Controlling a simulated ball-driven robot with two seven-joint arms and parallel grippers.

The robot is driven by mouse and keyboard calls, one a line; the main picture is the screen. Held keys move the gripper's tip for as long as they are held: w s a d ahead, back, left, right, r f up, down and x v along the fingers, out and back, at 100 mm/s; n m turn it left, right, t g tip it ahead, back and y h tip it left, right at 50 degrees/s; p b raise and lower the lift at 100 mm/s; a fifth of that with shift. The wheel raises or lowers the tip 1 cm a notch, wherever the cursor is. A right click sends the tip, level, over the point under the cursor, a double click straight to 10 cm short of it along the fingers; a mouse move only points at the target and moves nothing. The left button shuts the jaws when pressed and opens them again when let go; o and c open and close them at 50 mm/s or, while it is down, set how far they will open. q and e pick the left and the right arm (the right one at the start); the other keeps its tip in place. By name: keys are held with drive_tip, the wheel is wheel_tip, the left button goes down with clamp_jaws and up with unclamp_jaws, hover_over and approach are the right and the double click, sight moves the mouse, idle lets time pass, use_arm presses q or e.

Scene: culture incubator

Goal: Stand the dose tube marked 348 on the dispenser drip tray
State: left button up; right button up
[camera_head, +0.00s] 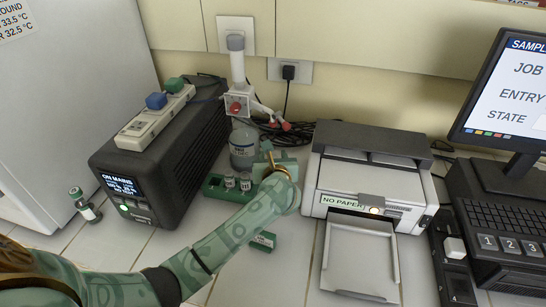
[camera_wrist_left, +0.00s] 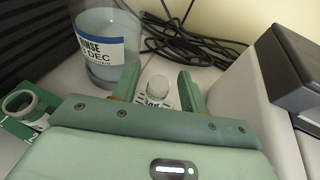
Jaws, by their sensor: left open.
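In the left wrist view a small tube with a white cap (camera_wrist_left: 157,87) stands between the two fingers of my left gripper (camera_wrist_left: 158,92). The fingers are apart, with a gap to the cap. The tube's label is partly hidden and I cannot read its number. In the head view my left gripper (camera_head: 276,165) is beyond the green rack, and my wrist hides the tube. My right gripper is not in view.
A printer (camera_head: 366,180) is right, a black power unit (camera_head: 160,150) left. Black cables (camera_head: 300,135) lie behind.

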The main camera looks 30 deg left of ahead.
use_arm(q)
drive_tip(key=p+v, duration=0.2)
drive_tip(key=v, duration=0.9)
drive_tip(key=shift+s, duration=0.25)
drive_tip(key=shift+d, duration=0.1)
idle(0.6)
